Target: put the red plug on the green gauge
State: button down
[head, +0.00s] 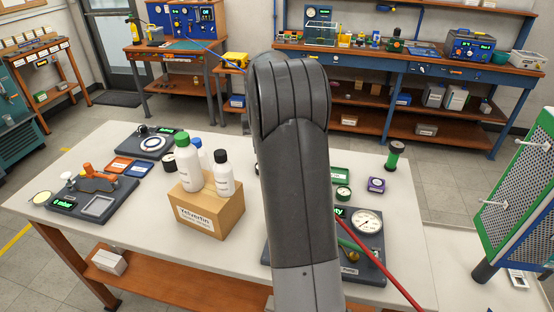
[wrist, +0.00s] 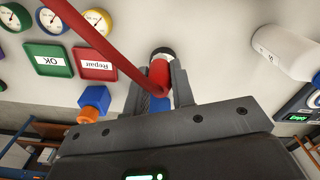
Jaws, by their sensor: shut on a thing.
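My gripper (wrist: 159,88) is shut on the red plug (wrist: 158,73), a short red cylinder between its fingers. A dark and pale round end shows beyond the plug. The red hose (wrist: 95,38) runs from the upper left down to the fingers, crossing in front of part of the view. The green gauge (wrist: 53,21) shows at the upper left of the wrist view, apart from the plug. In the head view a small green gauge (head: 343,193) lies right of my arm. My gripper is hidden behind my arm there.
A green OK tray (wrist: 48,60) and a red Repair tray (wrist: 95,64) lie near the gauges. A blue and orange part (wrist: 93,104) is left of my fingers. A white bottle (wrist: 285,48) is at the right. The testbench (head: 372,268) with its dial stands right of my arm.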

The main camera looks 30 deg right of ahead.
jog(key=s+d+r, duration=0.1)
jog(key=s+d, duration=0.6)
jog(key=s, duration=0.3)
jog(key=s+d+r+m, duration=0.1)
jog(key=s+d, duration=0.6)
jog(key=s, duration=0.4)
jog(key=s+d+r, duration=0.1)
jog(key=s+d, duration=0.7)
jog(key=s, duration=0.2)
send_over(344, 190)
notch_tip(344, 190, down, 7)
jog(key=shift+s+r, duration=0.1)
jog(key=shift+f, duration=2.05)
jog(key=shift+f, duration=0.1)
jog(key=c, duration=1.2)
grip_release()
jog(key=shift+c, duration=0.2)
